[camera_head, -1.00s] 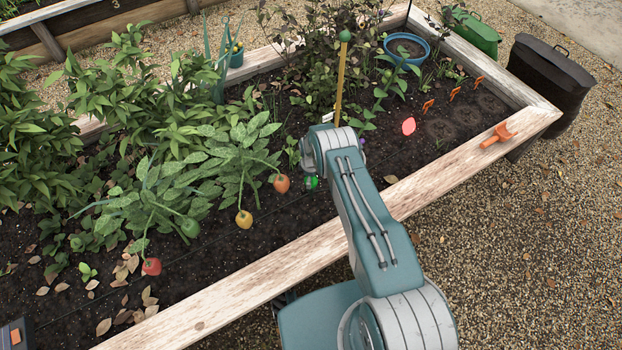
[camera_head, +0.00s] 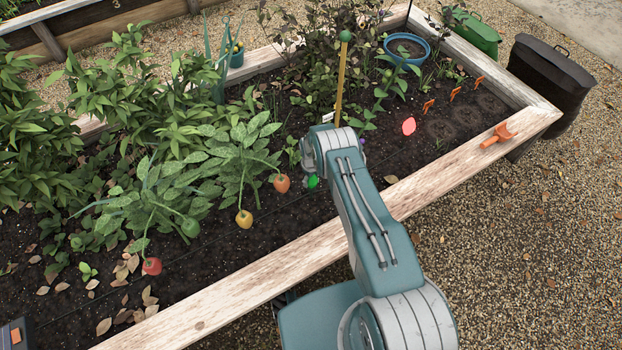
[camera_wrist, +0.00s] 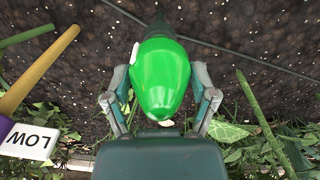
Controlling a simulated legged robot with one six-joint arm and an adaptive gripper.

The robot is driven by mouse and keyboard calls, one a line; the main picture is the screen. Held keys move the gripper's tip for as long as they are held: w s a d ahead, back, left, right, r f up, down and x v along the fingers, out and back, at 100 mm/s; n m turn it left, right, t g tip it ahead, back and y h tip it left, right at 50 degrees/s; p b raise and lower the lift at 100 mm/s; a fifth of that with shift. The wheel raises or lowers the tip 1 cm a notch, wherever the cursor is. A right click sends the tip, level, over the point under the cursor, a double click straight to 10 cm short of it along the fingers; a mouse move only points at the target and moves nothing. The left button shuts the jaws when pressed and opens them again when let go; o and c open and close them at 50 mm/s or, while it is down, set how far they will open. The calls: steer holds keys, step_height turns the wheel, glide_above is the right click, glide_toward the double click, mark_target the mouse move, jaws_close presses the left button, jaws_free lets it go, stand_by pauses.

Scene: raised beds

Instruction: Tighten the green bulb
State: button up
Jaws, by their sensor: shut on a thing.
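The green bulb (camera_wrist: 160,78) fills the middle of the wrist view, rounded end toward the camera, with a pale mark on its left side. My gripper (camera_wrist: 161,92) is shut on it, one finger on each side. A dark round part shows beyond the bulb, but its fitting into a socket is hidden. In the head view the green bulb (camera_head: 313,181) shows just left of my arm, low over the soil; my arm hides most of the gripper there.
A "LOW" tag (camera_wrist: 28,141) and stems lie left in the wrist view. A wooden stake (camera_head: 341,82) stands behind my wrist. The bed's wooden edge (camera_head: 235,285) runs below my arm.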

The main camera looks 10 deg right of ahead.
steer(key=m, duration=0.6)
steer(key=shift+f+m, duration=0.1)
steer(key=shift+m, duration=0.2)
steer(key=m, duration=0.6)
steer(key=shift+s, duration=0.1)
stand_by(0.3)
steer(key=o, duration=1)
step_height(320, 180, up, 12)
steer(key=shift+f, duration=0.1)
stand_by(0.4)
